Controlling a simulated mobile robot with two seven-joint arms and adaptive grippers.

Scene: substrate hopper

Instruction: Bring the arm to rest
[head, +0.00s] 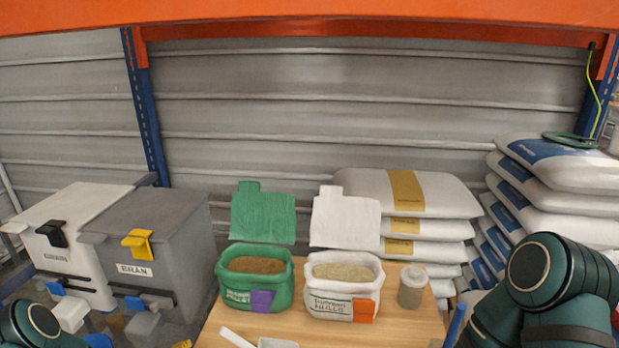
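Neither gripper shows in the head view. Only a rounded dark green joint of my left arm shows at the lower left corner, and larger dark green links of my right arm show at the lower right. Whether either gripper holds anything is hidden. On the wooden table (408,327) stand an open green bag (229,290) with brown contents and an open white bag (318,295) with paler, beige contents. Both have their flaps raised behind them. A white scoop-like tool (238,338) lies at the front, partly cut off.
A white bin (77,206) and a grey bin (184,240) labelled BRAN stand at the left. Stacked sacks with yellow bands (433,190) stand behind the table. Blue-and-white sacks (560,163) are piled at the right, near my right arm. An orange beam (310,14) crosses the top.

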